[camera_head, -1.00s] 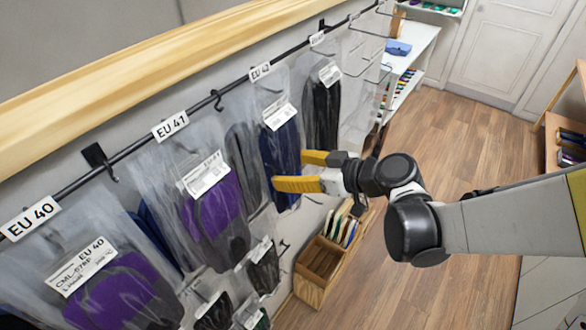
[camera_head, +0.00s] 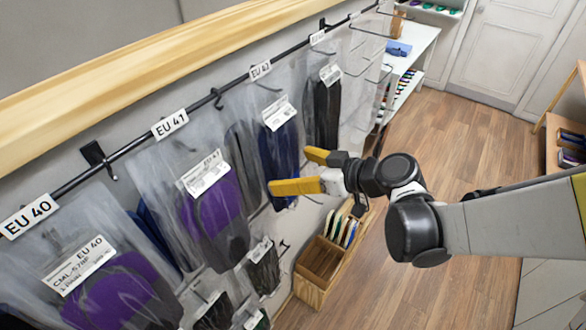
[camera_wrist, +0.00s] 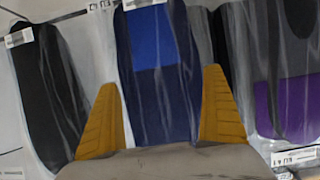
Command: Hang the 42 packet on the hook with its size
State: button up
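The packet with a dark blue insole (camera_head: 277,145) hangs from the rail under the EU 42 tag (camera_head: 260,70). Its white label sits near its top; the print is too small to read. The hook behind its top is not clearly visible. My gripper (camera_head: 290,170) is open at the packet's lower part, its yellow fingers spread. In the wrist view, the blue packet (camera_wrist: 155,60) hangs between the fingers of my gripper (camera_wrist: 160,85), with gaps on both sides.
Purple-insole packets hang on the left under EU 41 (camera_head: 170,124) and EU 40 (camera_head: 28,217). A dark packet (camera_head: 322,110) hangs just right of the blue one. Smaller packets hang below. A wooden box (camera_head: 318,270) stands under the rail. The floor on the right is clear.

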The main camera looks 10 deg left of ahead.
jog(key=v, duration=1.2)
jog(key=w+d+r+m+t+h+b, duration=0.1)
jog(key=w+d+r+m+t+b, duration=0.3)
jog(key=w+d+r+t+b, duration=0.45)
jog(key=d+f+m+t+h+b, duration=0.5)
jog(key=d+f+m+h+b, duration=0.25)
jog(key=d+h, duration=0.25)
jog(key=s+d+f+m+g+h+b, duration=0.2)
jog(key=s+d+f+g+b, duration=0.15)
jog(key=f, duration=0.45)
jog(key=s+d+f+m+g+h+b, duration=0.1)
jog(key=s+d+f+g+h+b, duration=0.2)
jog(key=f, duration=0.6)
jog(key=s+a+f+g+y+b, duration=0.4)
jog(key=s+f+g, duration=0.1)
jog(key=s+f, duration=0.5)
notch_tip(320, 180, down, 2)
jog(key=shift+a+f+n, duration=0.15)
jog(key=shift+a+n, duration=0.05)
jog(key=shift+n, duration=0.25)
